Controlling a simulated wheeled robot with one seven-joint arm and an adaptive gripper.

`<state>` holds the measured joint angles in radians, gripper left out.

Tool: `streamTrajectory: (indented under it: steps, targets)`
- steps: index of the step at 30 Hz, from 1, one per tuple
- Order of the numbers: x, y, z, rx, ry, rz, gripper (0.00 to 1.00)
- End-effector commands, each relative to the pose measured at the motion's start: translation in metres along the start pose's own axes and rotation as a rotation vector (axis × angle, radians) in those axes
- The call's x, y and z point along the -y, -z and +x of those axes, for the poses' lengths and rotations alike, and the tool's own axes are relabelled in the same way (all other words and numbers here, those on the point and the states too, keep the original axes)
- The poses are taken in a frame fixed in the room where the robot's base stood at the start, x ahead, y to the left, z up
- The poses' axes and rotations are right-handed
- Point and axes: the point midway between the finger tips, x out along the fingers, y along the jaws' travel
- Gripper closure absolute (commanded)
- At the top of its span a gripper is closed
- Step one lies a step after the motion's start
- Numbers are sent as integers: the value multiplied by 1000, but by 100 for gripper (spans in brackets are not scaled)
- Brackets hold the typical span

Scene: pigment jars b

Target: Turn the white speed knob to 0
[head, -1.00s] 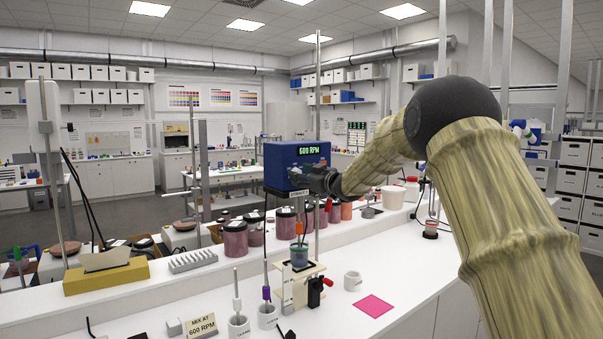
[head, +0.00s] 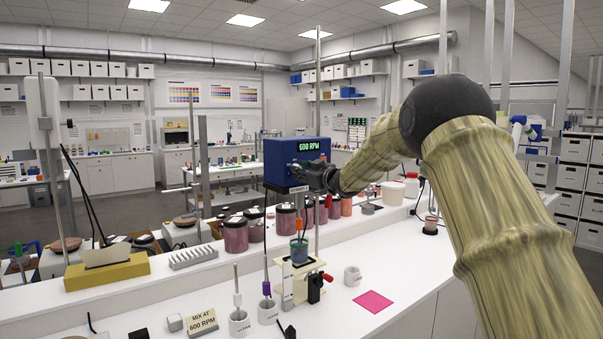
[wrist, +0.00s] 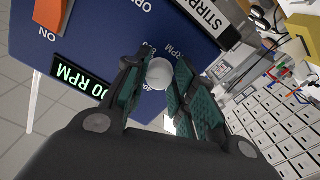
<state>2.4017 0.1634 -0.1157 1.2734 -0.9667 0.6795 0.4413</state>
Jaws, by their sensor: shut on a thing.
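The stirrer is a blue box (head: 279,163) on a metal post, with a green display (head: 309,146) reading 600 RPM. In the wrist view its blue front panel (wrist: 110,30) fills the upper left, with the display (wrist: 80,77) partly cut by my gripper. The white round speed knob (wrist: 159,73) sits between my gripper's fingers (wrist: 160,88), which are closed on its sides. An orange switch (wrist: 50,12) is near the ON marking. In the head view my gripper (head: 318,177) is at the box's front, and the knob is hidden behind it.
A card (head: 201,322) reads "MIX AT 600 RPM". Dark-lidded jars (head: 236,234) stand behind.

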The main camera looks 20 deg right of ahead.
Motion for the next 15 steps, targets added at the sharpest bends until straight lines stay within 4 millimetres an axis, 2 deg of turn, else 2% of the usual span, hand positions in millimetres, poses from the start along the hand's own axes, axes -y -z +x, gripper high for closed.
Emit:
streamTrajectory:
  steps: [8,15]
  targets:
    - [1,-2,0,-1,-1,-143,98]
    - [1,-3,0,-1,-1,-356,98]
